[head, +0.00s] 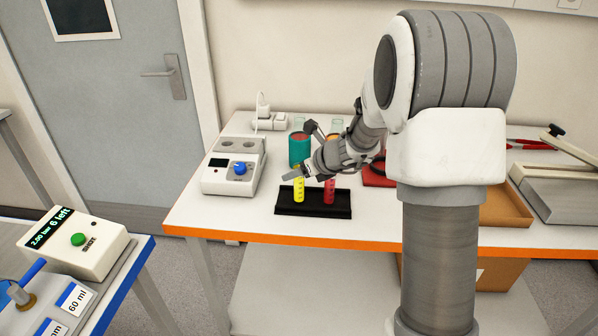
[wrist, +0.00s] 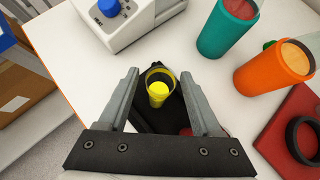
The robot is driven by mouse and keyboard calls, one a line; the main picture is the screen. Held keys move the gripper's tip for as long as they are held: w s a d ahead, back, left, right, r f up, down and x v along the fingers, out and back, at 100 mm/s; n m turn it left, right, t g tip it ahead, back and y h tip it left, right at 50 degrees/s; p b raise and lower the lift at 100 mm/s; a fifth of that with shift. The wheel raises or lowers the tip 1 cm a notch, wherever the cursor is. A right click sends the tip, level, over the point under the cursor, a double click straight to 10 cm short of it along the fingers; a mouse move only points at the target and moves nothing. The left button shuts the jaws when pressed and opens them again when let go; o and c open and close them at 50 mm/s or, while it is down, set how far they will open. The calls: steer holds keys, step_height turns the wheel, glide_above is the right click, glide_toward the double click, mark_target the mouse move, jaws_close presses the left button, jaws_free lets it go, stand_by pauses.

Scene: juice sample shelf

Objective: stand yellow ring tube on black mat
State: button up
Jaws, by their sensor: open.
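The yellow tube (head: 299,190) stands upright at the left part of the black mat (head: 313,210). In the wrist view I look down on the yellow tube (wrist: 158,92), with a dark rim around its top. My gripper (head: 306,175) is over the mat, with its fingers close to the tube's upper part. In the wrist view my gripper (wrist: 159,76) is open, with one finger on each side of the tube and a gap to each. The mat is mostly hidden there behind the gripper.
A red tube (head: 329,192) stands on the mat to the right. Behind are a teal cup (head: 299,150) and an orange cup (wrist: 275,70). A white device with a blue knob (head: 239,168) is left. A red pad (wrist: 287,130) with a black ring lies right.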

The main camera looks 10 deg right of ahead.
steer(key=shift+s+d+r+p, duration=0.1)
steer(key=shift+s+r+p, duration=0.05)
steer(key=shift+r+p, duration=0.2)
steer(key=p+v, duration=0.2)
steer(key=v, duration=0.9)
steer(key=s+a+r+n+g, duration=0.1)
steer(key=s+a+r+n, duration=0.25)
steer(key=s+n, duration=0.4)
steer(key=s+a+r+n+g, duration=0.25)
steer(key=s+a+n, duration=0.25)
steer(key=s+n, duration=0.3)
steer(key=s+d+r+n+h+p, duration=0.1)
steer(key=s+n+h, duration=0.1)
steer(key=s+n, duration=0.4)
steer(key=s+d+r+n+h+p, duration=0.1)
steer(key=s+d+n+h, duration=0.1)
steer(key=s+n, duration=0.4)
steer(key=n, duration=0.3)
steer(key=shift+d+r, duration=0.3)
steer(key=shift+r, duration=0.05)
steer(key=shift+s, duration=0.15)
